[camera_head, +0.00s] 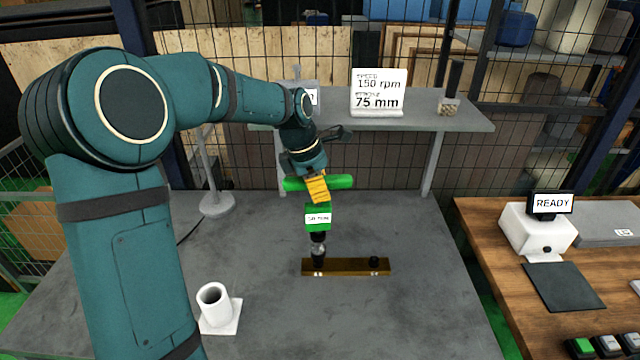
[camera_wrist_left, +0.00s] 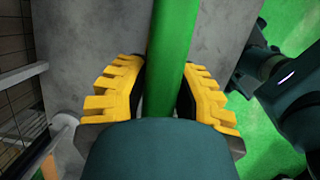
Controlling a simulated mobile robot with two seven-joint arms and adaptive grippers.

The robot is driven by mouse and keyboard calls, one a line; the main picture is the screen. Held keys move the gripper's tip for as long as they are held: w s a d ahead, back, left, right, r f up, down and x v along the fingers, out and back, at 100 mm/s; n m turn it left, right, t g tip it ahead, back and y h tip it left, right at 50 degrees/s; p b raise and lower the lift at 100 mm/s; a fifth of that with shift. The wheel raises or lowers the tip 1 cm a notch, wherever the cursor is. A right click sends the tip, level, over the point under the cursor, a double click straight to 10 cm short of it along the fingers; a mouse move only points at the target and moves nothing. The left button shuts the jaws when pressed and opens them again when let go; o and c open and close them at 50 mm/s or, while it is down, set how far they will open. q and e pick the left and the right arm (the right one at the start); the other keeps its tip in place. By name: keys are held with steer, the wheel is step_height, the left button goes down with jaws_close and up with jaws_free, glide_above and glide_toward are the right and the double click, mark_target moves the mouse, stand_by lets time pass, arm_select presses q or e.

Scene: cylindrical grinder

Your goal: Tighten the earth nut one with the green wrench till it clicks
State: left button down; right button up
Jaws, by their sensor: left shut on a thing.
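The green wrench (camera_head: 318,217) stands upright with a green crossbar handle (camera_head: 340,182) and a white label on its body. My left gripper (camera_head: 318,188) is shut on the handle; in the left wrist view the yellow fingers (camera_wrist_left: 160,95) lie on both sides of the green bar (camera_wrist_left: 174,50). The wrench's dark lower end (camera_head: 318,247) is over the left end of a brass bar (camera_head: 345,267) on the grey table. The nut under it is hidden, and I cannot tell how it seats. A dark nut or stud (camera_head: 374,261) shows at the bar's right end. My right gripper is not in view.
A white cup (camera_head: 213,304) stands on a white pad at the table's front left. A grey shelf (camera_head: 440,122) behind carries a sign (camera_head: 379,92) reading 150 rpm and 75 mm. A wooden bench (camera_head: 480,235) at right holds a device reading READY (camera_head: 552,203).

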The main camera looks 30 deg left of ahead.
mark_target(321, 204)
arm_select(q)
steer(key=shift+f+b, duration=0.65)
steer(key=shift+f, duration=1.3)
stand_by(1.3)
